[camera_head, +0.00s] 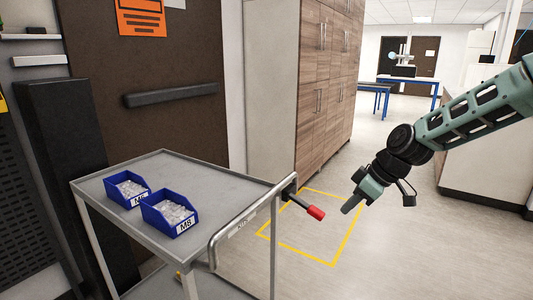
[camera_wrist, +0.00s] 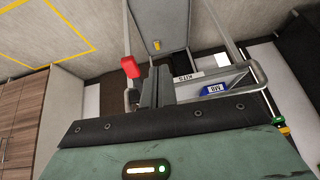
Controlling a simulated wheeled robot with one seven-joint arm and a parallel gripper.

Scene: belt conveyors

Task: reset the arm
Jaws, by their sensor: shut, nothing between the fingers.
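My arm reaches in from the right in the head view, and my gripper (camera_head: 349,206) points down and to the left over the floor, to the right of the cart. It holds nothing. In the wrist view the two dark fingers of my gripper (camera_wrist: 157,82) lie together, with no object between them. The fingers are clear of the cart in the head view.
A grey cart (camera_head: 215,165) carries two blue bins (camera_head: 128,190) (camera_head: 170,214) of small parts. Its handle (camera_head: 240,222) and a red-tipped lever (camera_head: 314,212) face my gripper. Wooden cabinets (camera_head: 325,80) stand behind. A yellow floor outline (camera_head: 335,264) surrounds clear floor.

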